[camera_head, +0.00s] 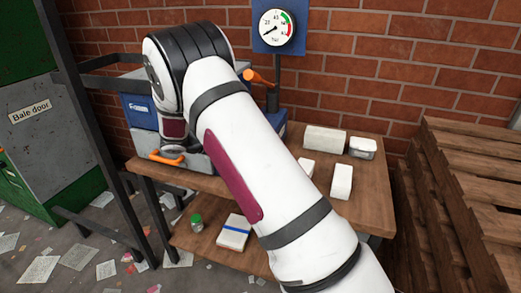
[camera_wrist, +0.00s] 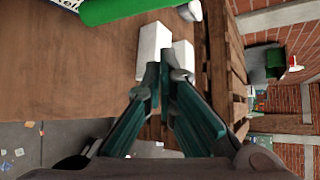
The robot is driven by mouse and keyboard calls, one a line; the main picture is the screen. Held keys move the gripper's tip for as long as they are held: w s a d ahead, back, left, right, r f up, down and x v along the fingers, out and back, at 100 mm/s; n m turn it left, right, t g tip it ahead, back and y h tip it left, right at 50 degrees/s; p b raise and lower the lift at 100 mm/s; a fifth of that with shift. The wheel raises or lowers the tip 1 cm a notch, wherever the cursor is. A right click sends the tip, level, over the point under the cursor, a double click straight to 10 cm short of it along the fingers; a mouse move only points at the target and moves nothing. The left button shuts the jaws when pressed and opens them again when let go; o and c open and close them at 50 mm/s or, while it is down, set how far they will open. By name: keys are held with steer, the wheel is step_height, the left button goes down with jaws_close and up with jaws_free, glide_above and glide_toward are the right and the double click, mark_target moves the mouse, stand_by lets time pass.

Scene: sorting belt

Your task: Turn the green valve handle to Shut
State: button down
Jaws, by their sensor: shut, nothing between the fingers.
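A long green bar (camera_wrist: 125,10), which looks like the green valve handle, runs along the top edge of the wrist view, with a pale end at its right. It is cut off by the frame, so its full angle and any pointer are not shown. A partly cropped white label (camera_wrist: 66,3) sits above its left end. My gripper (camera_wrist: 160,72) is shut and empty, its fingertips below the bar in the picture and apart from it. In the head view my arm hides the gripper and the green handle.
A wooden bench (camera_head: 375,190) holds several white boxes (camera_head: 341,181). Pallets (camera_head: 470,190) stand right; a dark post (camera_head: 85,110) left.

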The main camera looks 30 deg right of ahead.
steer(key=shift+w+a+r, duration=0.15)
steer(key=shift+a, duration=0.6)
steer(key=shift+w+a+r, duration=0.1)
steer(key=shift+w+a, duration=0.05)
steer(key=shift+a, duration=0.6)
steer(key=shift+w+a+r, duration=0.15)
steer(key=shift+a, duration=0.6)
